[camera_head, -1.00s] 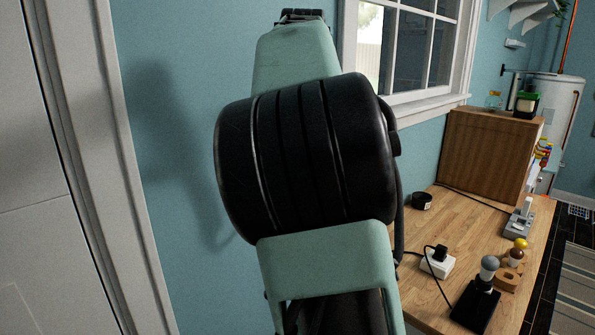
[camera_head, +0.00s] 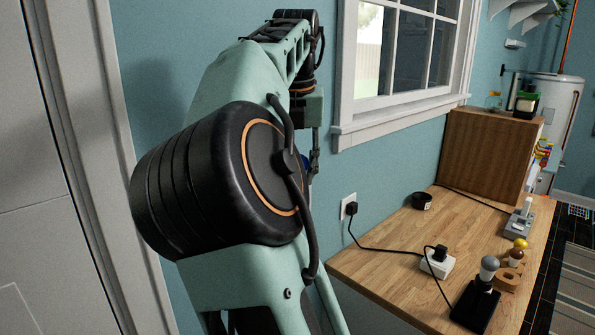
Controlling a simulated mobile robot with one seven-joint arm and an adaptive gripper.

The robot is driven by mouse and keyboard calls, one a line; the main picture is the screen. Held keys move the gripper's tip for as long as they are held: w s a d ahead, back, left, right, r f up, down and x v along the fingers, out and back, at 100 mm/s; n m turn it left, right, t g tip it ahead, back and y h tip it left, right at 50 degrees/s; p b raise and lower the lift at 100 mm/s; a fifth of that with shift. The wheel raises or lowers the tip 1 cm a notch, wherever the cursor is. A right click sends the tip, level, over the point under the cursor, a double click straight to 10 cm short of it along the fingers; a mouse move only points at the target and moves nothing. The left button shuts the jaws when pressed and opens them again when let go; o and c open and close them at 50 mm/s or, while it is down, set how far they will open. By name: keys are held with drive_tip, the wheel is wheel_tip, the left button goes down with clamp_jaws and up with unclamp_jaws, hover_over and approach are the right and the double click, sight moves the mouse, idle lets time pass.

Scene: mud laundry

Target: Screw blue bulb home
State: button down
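My gripper (camera_head: 314,165) is small in view and partly hidden behind my arm, in front of the blue wall and left of the worktop. Its fingers point down, but I cannot tell whether they are open or shut. A small dark blue patch (camera_head: 305,160) shows beside it at the edge of my arm; it may be the blue bulb, but too little shows to be sure. A black lamp base (camera_head: 474,308) stands at the worktop's near right with a grey bulb (camera_head: 489,264) upright on it. A wooden holder (camera_head: 507,277) behind it carries a brown bulb (camera_head: 515,255) and a yellow bulb (camera_head: 520,243).
The wooden worktop (camera_head: 385,262) has free room at its left and middle. A white box with a black plug (camera_head: 437,263) trails a cable to the wall outlet (camera_head: 348,208). A black cup (camera_head: 421,201), a grey device (camera_head: 518,222) and a wooden cabinet (camera_head: 488,150) stand farther back.

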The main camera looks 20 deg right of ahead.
drive_tip(key=shift+m, duration=0.3)
drive_tip(key=shift+d+m+h, duration=0.1)
drive_tip(key=shift+m+h, duration=0.2)
drive_tip(key=shift+m, duration=0.8)
drive_tip(key=shift+r, duration=0.1)
drive_tip(key=c, duration=1.3)
unclamp_jaws()
drive_tip(key=shift+c, duration=0.7)
drive_tip(key=shift+c, duration=1.4)
